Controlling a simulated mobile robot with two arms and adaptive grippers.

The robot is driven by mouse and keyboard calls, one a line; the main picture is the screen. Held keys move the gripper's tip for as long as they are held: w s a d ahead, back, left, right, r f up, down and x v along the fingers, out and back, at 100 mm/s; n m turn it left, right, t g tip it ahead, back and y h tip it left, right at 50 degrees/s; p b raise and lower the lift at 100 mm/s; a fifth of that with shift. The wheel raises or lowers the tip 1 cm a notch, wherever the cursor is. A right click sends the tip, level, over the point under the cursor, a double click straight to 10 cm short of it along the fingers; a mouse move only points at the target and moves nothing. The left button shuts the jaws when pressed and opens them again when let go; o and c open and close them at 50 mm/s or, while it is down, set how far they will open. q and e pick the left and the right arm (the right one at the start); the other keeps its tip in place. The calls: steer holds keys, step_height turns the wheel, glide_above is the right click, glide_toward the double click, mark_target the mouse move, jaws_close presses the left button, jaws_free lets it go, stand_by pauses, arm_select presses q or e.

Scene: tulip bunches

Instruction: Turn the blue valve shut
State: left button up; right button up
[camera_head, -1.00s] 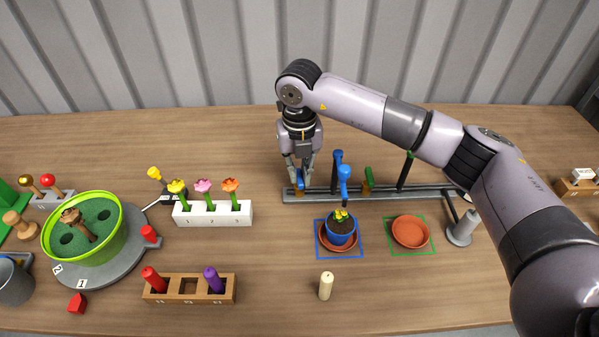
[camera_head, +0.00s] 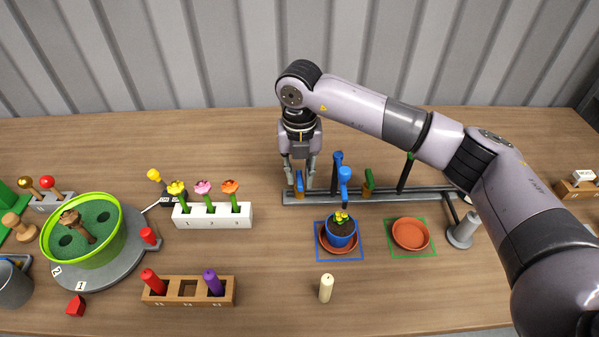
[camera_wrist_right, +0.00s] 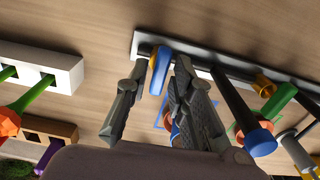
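The blue valve (camera_head: 299,182) has a flat blue handle and sits near the left end of the grey rail (camera_head: 325,197). My right gripper (camera_head: 300,178) points down over it, with one finger on each side of the handle. In the right wrist view the blue handle (camera_wrist_right: 159,70) stands between the spread fingertips (camera_wrist_right: 155,85) and appears to lie across the rail. The fingers look apart from it, though contact at the right finger is hard to tell. The valve's base is partly hidden. My left gripper is not in view.
Right of the valve, the rail carries a dark post with a blue top (camera_head: 337,158), a blue spout (camera_head: 344,175) and a green valve (camera_head: 369,181). A potted plant (camera_head: 341,230) stands in front. A white flower block (camera_head: 213,216) stands to the left.

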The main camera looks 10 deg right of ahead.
mark_target(300, 178)
steer(key=shift+o, duration=0.7)
step_height(300, 178, up, 12)
stand_by(0.4)
